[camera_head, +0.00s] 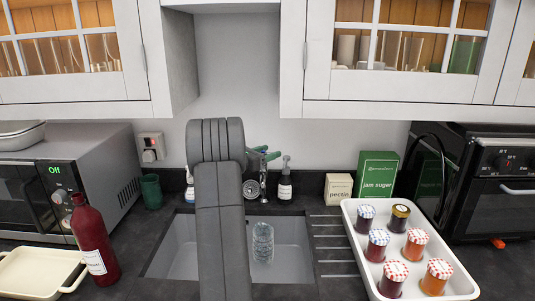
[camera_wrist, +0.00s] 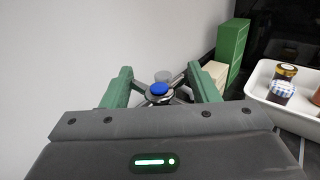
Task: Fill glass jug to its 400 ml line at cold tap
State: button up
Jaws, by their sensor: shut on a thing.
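The clear glass jug (camera_head: 263,243) stands in the sink (camera_head: 290,232), below the tap (camera_head: 253,188). Its 400 ml line and any water level are too small to make out. My gripper (camera_head: 262,156) is at the top of the tap, behind my arm. In the wrist view, the green fingers of my gripper (camera_wrist: 160,82) are shut on the cold tap handle (camera_wrist: 158,88), a cross-shaped handle with a blue cap. My arm hides part of the sink and tap in the head view.
A white tray (camera_head: 352,222) of several jam jars stands right of the sink. Pectin (camera_head: 338,188) and jam sugar (camera_head: 377,175) boxes stand behind it. A red bottle (camera_head: 92,240) stands at left. Cabinets (camera_head: 410,87) hang above.

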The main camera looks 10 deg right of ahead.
dwell(0.3)
jog(key=o, duration=0.9)
jog(key=shift+a, duration=0.1)
jog(key=b+v, duration=0.3)
jog(key=v, duration=1)
jog(key=shift+s+a, duration=0.25)
jog(key=shift+a, duration=0.05)
jog(key=shift+d+r, duration=0.1)
jog(key=w+d+t+p, duration=0.1)
jog(key=w+d, duration=0.2)
jog(key=d, duration=0.3)
jog(key=w+d+n+t+y+p, duration=0.1)
jog(key=w+d+p, duration=0.1)
jog(key=w+d, duration=0.2)
jog(key=shift+d+n, duration=0.3)
jog(key=shift+d, duration=0.65)
